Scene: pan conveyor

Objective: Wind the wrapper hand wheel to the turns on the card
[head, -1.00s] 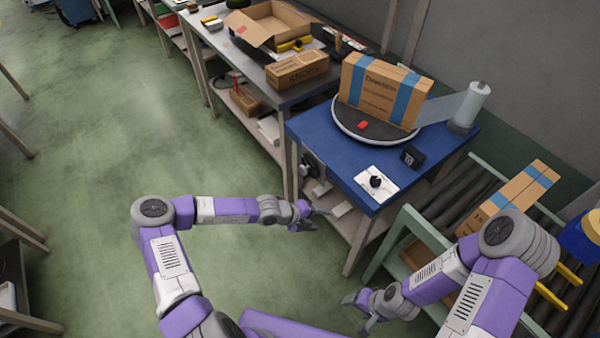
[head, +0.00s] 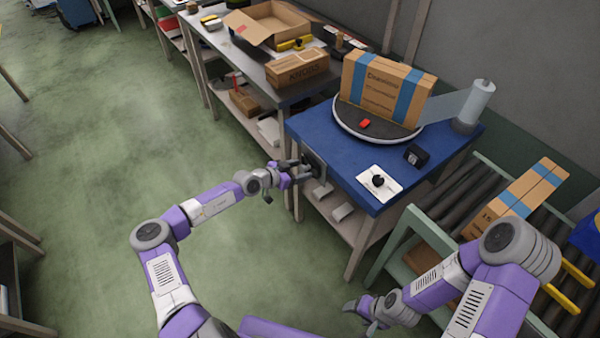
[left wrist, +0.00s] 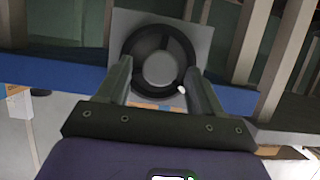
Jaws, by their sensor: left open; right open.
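The hand wheel (left wrist: 159,62) is a dark ring with spokes and a grey hub on a grey plate (left wrist: 202,38), seen nearly face-on in the left wrist view. In the head view the wheel (head: 312,165) is on the left side of the blue wrapper table (head: 340,155), partly hidden by my gripper. My left gripper (head: 303,168) is open in front of the wheel. In the left wrist view its fingers (left wrist: 158,88) overlap the wheel's lower left and right; I cannot tell whether they touch it. My right gripper (head: 362,310) is open and empty, low at the front.
A taped carton (head: 375,90) stands on the turntable (head: 345,125), with a film roll (head: 474,105) beside it. A white card with a black knob (head: 379,184) and a small black box (head: 417,156) sit on the table. A roller conveyor (head: 470,185) is at right. Open floor lies left.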

